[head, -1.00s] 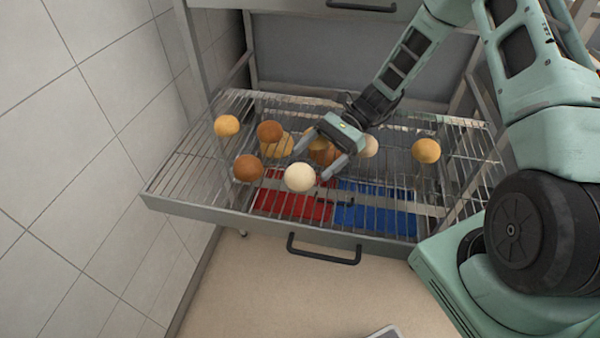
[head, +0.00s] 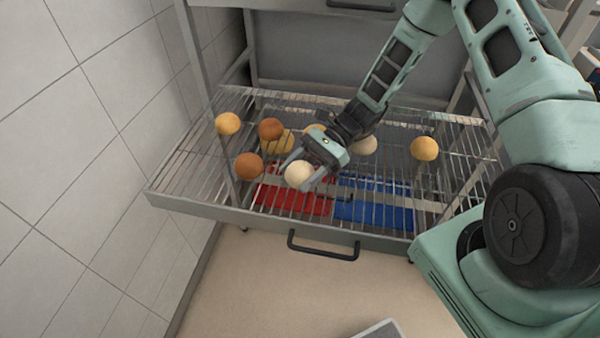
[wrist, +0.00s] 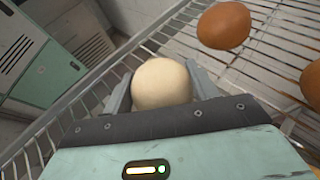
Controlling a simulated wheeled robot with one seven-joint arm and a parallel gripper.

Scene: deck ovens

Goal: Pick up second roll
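A pale cream roll (head: 298,174) lies near the front of the wire rack (head: 172,196). My gripper (head: 292,175) reaches down from behind with its fingers spread on both sides of this roll. In the wrist view the pale roll (wrist: 161,83) sits between the two fingers (wrist: 160,90), close to both. The fingers look open, and no firm grip shows. Brown rolls (head: 248,166) (head: 271,129) lie to the left. Golden rolls lie at the far left (head: 228,123) and at the right (head: 425,148). Another pale roll (head: 366,145) is partly hidden by my arm.
A red panel (head: 290,200) and a blue panel (head: 375,208) show beneath the wire rack. The rack's front has a black handle (head: 323,246). A tiled wall (head: 70,180) stands at the left. Brown rolls (wrist: 223,26) lie close to my gripper's right in the wrist view.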

